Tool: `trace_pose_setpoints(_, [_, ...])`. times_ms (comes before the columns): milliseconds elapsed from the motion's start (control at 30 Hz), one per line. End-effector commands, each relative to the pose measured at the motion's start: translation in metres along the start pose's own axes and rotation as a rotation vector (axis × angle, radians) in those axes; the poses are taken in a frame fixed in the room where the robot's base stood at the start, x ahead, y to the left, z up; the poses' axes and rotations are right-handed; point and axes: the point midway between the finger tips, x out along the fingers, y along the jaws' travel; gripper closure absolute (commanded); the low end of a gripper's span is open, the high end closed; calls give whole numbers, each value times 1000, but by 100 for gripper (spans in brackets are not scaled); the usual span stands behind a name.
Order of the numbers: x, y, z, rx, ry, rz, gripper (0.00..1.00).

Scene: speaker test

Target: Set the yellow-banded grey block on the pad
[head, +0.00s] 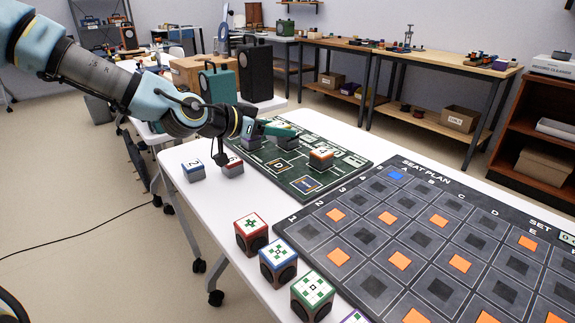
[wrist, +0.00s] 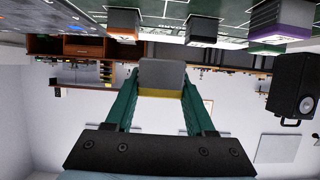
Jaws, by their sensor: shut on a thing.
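The yellow-banded grey block (wrist: 162,75) is between my green fingertips in the wrist view, its yellow band toward my palm. My gripper (wrist: 160,88) is shut on it. In the head view my gripper (head: 284,130) is over the far left part of the dark green board (head: 345,171); the held block is hard to make out there. I cannot tell which pad is meant.
An orange-banded block (head: 320,158) stands on the board. Blue-banded (head: 194,171) and red-banded (head: 233,168) blocks stand on the white table left of it.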

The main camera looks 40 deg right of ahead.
Motion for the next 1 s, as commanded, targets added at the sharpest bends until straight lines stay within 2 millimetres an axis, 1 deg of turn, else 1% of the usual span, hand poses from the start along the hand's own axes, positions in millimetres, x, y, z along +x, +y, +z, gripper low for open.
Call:
trace_pose_setpoints(33, [5,1,10,-3,0,3,100])
trace_pose_setpoints(100, [9,1,20,-3,0,2,100])
trace_pose_setpoints(367, [18,0,40,-1,0,2,100])
trace_pose_setpoints(533, [27,0,62,-3,0,2,100])
trace_pose_setpoints(600, [28,0,66,0,1,1,100])
trace_pose_setpoints(833, [28,0,66,2,1,0,100])
trace_pose_setpoints(967, [30,0,70,2,1,0,100])
trace_pose_setpoints(1000, [30,0,69,2,1,0,42])
